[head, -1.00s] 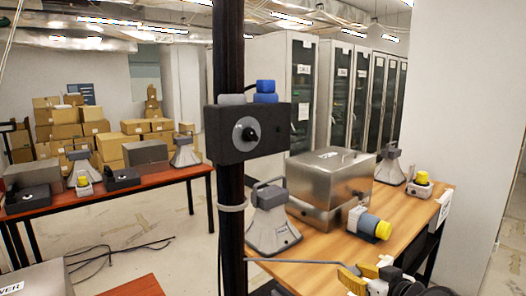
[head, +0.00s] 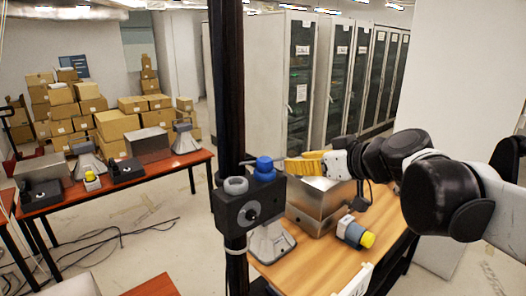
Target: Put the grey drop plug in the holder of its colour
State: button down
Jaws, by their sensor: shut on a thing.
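A black box (head: 280,205) is fixed to a dark post. On its top are a grey round holder (head: 236,186), which looks hollow, and a blue holder (head: 264,174) to its right with a blue piece standing in it. My gripper (head: 289,167) reaches in from the right at about the height of the blue piece. Its yellow fingers point left and are shut, with their tips just right of the blue piece; I cannot tell whether they touch. The grey drop plug in the fingers cannot be made out clearly.
The wooden table (head: 292,272) carries a metal case (head: 318,208), a grey horn speaker (head: 272,243) and a blue-and-grey connector with a yellow end (head: 354,232). A red-topped table (head: 110,187) stands at the left.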

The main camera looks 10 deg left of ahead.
notch_tip(320, 180, up, 9)
jog(key=s+a+p, duration=0.2)
jog(key=a+p, duration=0.1)
jog(key=p, duration=0.1)
jog(key=shift+n+g+y, duration=0.3)
jog(key=shift+n+y, duration=0.2)
jog(key=a+f+p, duration=0.1)
jog(key=a+f, duration=0.1)
jog(key=a, duration=0.1)
jog(key=a+f, duration=0.2)
jog(key=a, duration=0.2)
jog(key=a+f+p, duration=0.1)
jog(key=a+f, duration=0.1)
jog(key=a, duration=0.2)
jog(key=shift+s+a+f+p, duration=0.2)
jog(key=shift+a+f+p, duration=0.05)
jog(key=shift+f+p, duration=0.05)
notch_tip(320, 180, down, 4)
jog(key=shift+f+p, duration=0.1)
jog(key=shift+p, duration=0.35)
jog(key=shift+s, duration=0.1)
jog(key=shift+f, duration=0.15)
jog(key=c, duration=1.1)
grip_release()
jog(key=shift+b, duration=0.3)
jog(key=shift+c, duration=0.2)
